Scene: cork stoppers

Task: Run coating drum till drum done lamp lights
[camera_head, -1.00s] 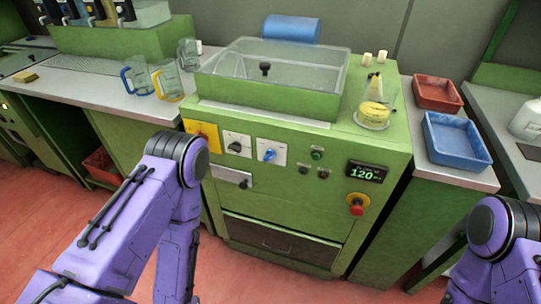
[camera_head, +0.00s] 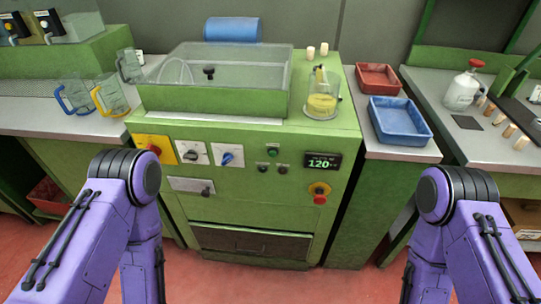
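The green coating drum machine (camera_head: 250,205) stands straight ahead, with a clear lidded box (camera_head: 225,75) on top. Its front carries a yellow plate with a red switch (camera_head: 154,149), a black rotary switch (camera_head: 194,153), a blue-handled rotary switch (camera_head: 231,156) and a green button (camera_head: 272,152). Two small dark round fittings (camera_head: 263,168) sit below the green button, and I see no glow on them. The display (camera_head: 321,163) reads 120. A red stop button (camera_head: 320,196) is below it. My purple arms show at both sides; their grippers are out of view.
A flask of yellow liquid (camera_head: 322,98) and two corks (camera_head: 311,52) stand on the machine's top. Glass jugs (camera_head: 110,95) stand on the left counter. Red (camera_head: 378,77) and blue (camera_head: 400,120) trays are at right, with a white bottle (camera_head: 462,90) beyond.

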